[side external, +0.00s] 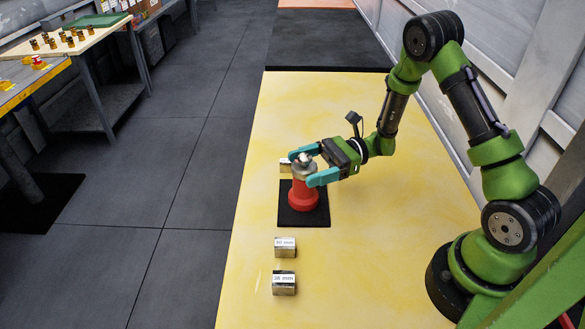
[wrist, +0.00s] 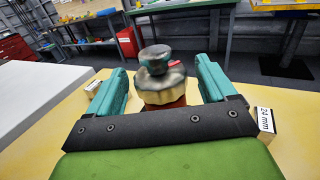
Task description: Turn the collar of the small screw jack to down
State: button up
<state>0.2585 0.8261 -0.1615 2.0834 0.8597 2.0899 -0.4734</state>
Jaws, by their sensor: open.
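The small screw jack has a red body (side external: 303,196) and stands upright on a black mat (side external: 290,215) on the yellow table. Its metal collar (side external: 303,168) sits at the top; in the wrist view the collar (wrist: 162,84) shows as a ridged metal ring with a small red mark on its right side, under a rounded dark cap. My gripper (side external: 313,166) has its teal fingers on either side of the collar. In the wrist view my gripper (wrist: 168,85) is open, with visible gaps between the collar and both fingers. The jack's lower body is hidden there.
A metal block labelled 30 mm (side external: 285,247) and one labelled 36 mm (side external: 284,283) lie on the table in front of the mat. Another block (side external: 286,166) stands just behind the jack. A block labelled 24 mm (wrist: 265,120) shows at right in the wrist view.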

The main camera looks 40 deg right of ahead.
jog(key=shift+x, duration=1.5)
jog(key=c, duration=1)
